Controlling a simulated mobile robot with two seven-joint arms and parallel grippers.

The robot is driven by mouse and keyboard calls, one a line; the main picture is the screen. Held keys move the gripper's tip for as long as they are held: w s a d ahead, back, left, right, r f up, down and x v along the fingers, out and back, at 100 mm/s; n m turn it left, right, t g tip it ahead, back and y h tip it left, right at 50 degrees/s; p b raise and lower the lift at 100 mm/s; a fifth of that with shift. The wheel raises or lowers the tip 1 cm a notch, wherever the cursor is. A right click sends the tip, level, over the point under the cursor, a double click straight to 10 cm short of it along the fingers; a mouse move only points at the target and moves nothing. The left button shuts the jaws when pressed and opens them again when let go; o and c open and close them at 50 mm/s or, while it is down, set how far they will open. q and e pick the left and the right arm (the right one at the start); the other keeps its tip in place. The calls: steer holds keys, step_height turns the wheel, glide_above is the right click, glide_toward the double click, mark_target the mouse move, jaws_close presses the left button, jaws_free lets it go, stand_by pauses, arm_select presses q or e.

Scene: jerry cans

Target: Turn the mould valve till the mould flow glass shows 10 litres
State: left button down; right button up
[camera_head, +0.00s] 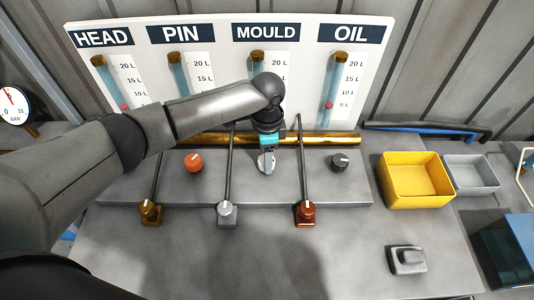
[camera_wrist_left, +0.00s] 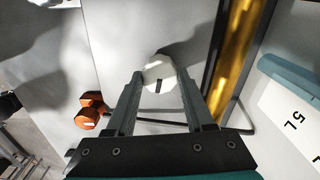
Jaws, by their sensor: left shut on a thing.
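The mould flow glass (camera_head: 256,60) stands under the MOULD sign (camera_head: 265,32); its lower part and any level marker are hidden behind my left arm. A pale round knob (camera_head: 262,163) with a dark pointer line sits on the grey panel below that glass. It shows between my fingertips in the left wrist view (camera_wrist_left: 158,68). My left gripper (camera_head: 268,152) reaches down onto this knob and is shut on it, with a finger on each side. No label on the knob is visible. My right gripper is not in view.
An orange knob (camera_head: 194,162) and a dark knob (camera_head: 340,161) flank the pale knob. Thin dark rods run to brass (camera_head: 150,211), silver (camera_head: 227,210) and copper (camera_head: 306,211) knobs in front. A yellow bin (camera_head: 415,197) stands right. The front bench is mostly clear.

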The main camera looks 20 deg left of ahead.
arm_select(q)
steer(key=shift+r+m+p, duration=0.2)
steer(key=shift+m+p, duration=0.45)
steer(key=shift+m, duration=0.15)
steer(key=shift+f+m+p, duration=0.15)
steer(key=shift+m+p, duration=0.2)
steer(key=shift+m, duration=0.45)
steer(key=shift+c, duration=1.4)
jaws_free()
step_height(320, 180, up, 15)
steer(key=p, duration=0.1)
steer(key=shift+s, duration=0.1)
